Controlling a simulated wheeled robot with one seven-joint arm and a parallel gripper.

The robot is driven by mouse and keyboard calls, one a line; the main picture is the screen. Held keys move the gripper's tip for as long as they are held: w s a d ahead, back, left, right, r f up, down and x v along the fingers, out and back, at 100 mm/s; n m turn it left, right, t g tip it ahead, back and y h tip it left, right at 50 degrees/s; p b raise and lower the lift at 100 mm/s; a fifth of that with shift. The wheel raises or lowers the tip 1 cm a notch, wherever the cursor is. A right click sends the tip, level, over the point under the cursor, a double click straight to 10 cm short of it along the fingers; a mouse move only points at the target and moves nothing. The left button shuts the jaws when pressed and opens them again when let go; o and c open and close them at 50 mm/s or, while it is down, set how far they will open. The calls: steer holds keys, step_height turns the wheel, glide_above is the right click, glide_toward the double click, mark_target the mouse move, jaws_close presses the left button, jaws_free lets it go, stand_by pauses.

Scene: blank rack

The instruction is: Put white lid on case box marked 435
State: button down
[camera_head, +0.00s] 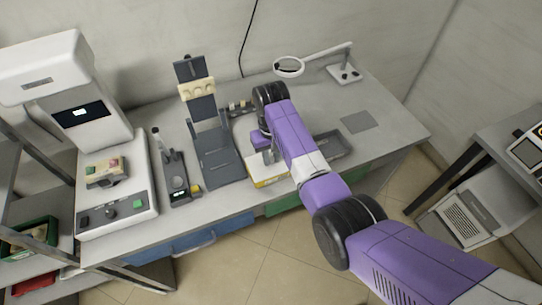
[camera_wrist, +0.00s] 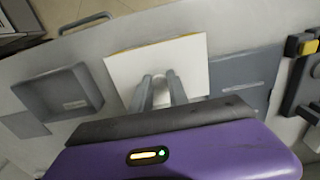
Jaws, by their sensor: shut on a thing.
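The white lid (camera_wrist: 158,60) shows in the wrist view as a flat white square under my fingertips. My gripper (camera_wrist: 165,77) is shut on the lid near its middle, with the two fingers close together. In the head view my gripper (camera_head: 269,157) is over a white box with a yellow edge (camera_head: 268,182) near the front of the bench. A yellowish edge also shows along the lid's far side in the wrist view. I cannot read the mark 435, and my arm and fingers hide part of the box. I cannot tell whether lid and box touch.
A dark grey stand (camera_head: 217,155) is just left of the box. A grey tray (camera_head: 331,146) lies to its right, partly behind my arm. A small dark device (camera_head: 178,180) and a large white machine (camera_head: 112,190) stand further left. A magnifier lamp (camera_head: 345,72) stands at the back right.

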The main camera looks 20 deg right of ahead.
mark_target(271, 158)
steer(key=shift+f, duration=0.15)
steer(key=c, duration=1.2)
jaws_free()
steer(key=shift+r+b, duration=0.45)
steer(key=shift+r, duration=3.5)
